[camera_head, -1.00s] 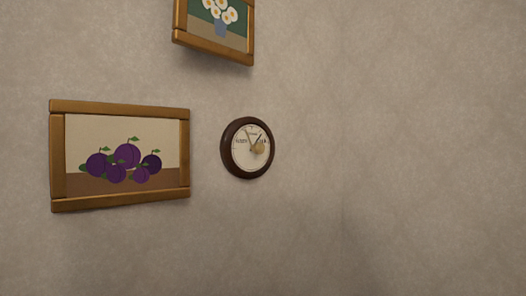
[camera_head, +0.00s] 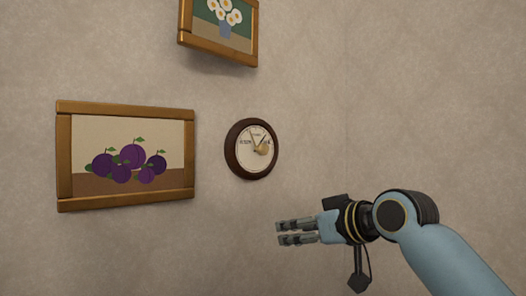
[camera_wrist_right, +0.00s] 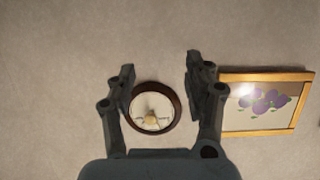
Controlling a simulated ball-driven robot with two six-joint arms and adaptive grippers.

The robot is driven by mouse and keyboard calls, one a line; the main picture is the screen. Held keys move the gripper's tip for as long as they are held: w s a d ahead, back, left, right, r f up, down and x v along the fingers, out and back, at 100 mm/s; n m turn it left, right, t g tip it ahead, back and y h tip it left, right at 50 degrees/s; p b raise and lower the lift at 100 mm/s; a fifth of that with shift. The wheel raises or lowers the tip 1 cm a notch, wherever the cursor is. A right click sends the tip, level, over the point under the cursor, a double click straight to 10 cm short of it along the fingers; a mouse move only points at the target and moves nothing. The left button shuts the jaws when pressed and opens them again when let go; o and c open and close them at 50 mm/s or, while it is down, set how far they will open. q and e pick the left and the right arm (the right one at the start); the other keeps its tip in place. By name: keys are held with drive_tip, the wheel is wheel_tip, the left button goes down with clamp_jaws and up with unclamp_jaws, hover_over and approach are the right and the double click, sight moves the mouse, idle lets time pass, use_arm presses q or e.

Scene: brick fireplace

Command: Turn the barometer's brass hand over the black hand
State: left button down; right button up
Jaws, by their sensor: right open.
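The barometer (camera_head: 237,162) hangs on the wall, round with a dark brown rim and a pale dial. A brass knob (camera_head: 262,149) sits at its centre. A brass-coloured hand (camera_head: 254,138) points up and slightly left, and a black hand (camera_head: 263,139) points up and right, apart from it. My right gripper (camera_head: 279,233) is below and right of the barometer, open and empty, its fingers pointing left. In the right wrist view the barometer (camera_wrist_right: 133,107) shows between the open fingers (camera_wrist_right: 160,72), beyond them; its hands are too small to tell apart there. My left gripper is not in view.
A framed picture of plums (camera_head: 125,198) hangs left of the barometer; it also shows in the right wrist view (camera_wrist_right: 266,76). A framed picture of flowers (camera_head: 216,47) hangs above. The wall (camera_head: 420,90) to the right is bare.

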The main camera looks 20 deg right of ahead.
sight(265, 150)
drive_tip(key=w+d+r+t+y, duration=0.15)
drive_tip(key=w+r, duration=0.25)
drive_tip(key=r, duration=0.4)
drive_tip(key=w+r+t, duration=0.2)
drive_tip(key=w+r, duration=0.1)
drive_tip(key=r, duration=0.4)
drive_tip(key=x, duration=0.9)
drive_tip(key=shift+w+a+r, duration=0.1)
drive_tip(key=shift+w+a, duration=0.15)
drive_tip(key=shift+w, duration=0.1)
drive_tip(key=shift+w+a, duration=0.2)
drive_tip(key=shift+w, duration=0.3)
drive_tip(key=shift+p, duration=0.3)
clamp_jaws()
